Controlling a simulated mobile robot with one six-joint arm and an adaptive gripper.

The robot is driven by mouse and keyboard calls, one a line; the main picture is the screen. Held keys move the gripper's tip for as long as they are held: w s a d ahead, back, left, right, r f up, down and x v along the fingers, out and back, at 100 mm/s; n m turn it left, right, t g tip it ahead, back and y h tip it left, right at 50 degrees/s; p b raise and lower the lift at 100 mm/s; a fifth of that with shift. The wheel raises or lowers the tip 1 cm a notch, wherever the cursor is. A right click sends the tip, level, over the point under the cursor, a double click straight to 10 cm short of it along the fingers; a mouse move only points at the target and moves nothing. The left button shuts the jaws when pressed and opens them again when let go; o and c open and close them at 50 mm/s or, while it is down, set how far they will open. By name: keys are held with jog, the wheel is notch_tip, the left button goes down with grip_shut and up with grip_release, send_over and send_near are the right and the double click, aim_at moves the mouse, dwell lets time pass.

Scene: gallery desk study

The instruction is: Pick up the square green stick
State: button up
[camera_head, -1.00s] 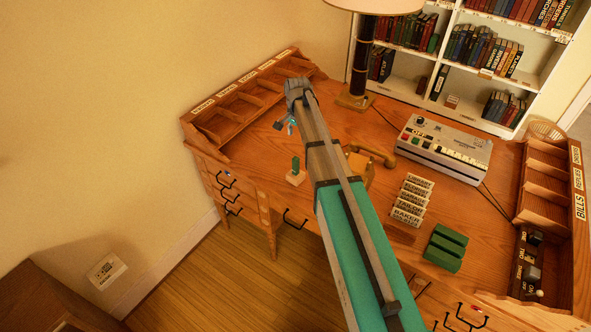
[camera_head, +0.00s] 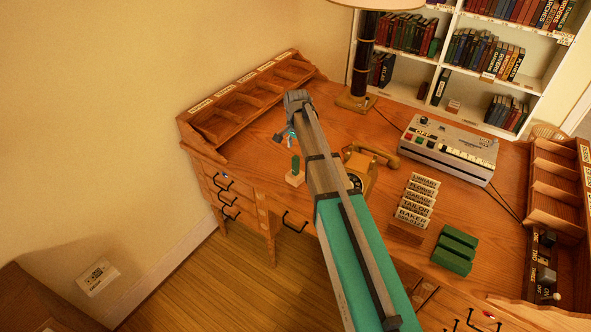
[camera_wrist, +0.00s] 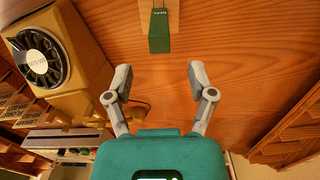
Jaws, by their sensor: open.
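The square green stick (camera_head: 295,164) stands upright in a small pale wooden block (camera_head: 294,179) near the desk's front edge. In the wrist view the green stick (camera_wrist: 159,32) shows at the top centre, beyond my gripper's fingertips and roughly in line with the gap between them. My gripper (camera_wrist: 159,80) is open and empty, its two grey fingers spread apart. In the head view my gripper (camera_head: 287,139) is small and partly hidden by my arm. It hangs a little behind and above the stick, apart from it.
A yellow telephone (camera_head: 362,172) stands right of the stick; its dial (camera_wrist: 38,58) shows at left in the wrist view. Name cards (camera_head: 416,203), a green slotted block (camera_head: 454,250) and a grey machine (camera_head: 447,148) lie farther right. A compartment rack (camera_head: 240,98) lines the left edge.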

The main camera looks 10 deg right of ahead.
aim_at(296, 157)
dwell(0.4)
jog(key=f+b, duration=0.3)
jog(key=shift+s+a+f, duration=0.15)
jog(key=shift+s+a, duration=0.05)
jog(key=shift+a, duration=0.05)
jog(key=shift+f+b, duration=1)
jog(key=shift+b, duration=0.1)
grip_shut()
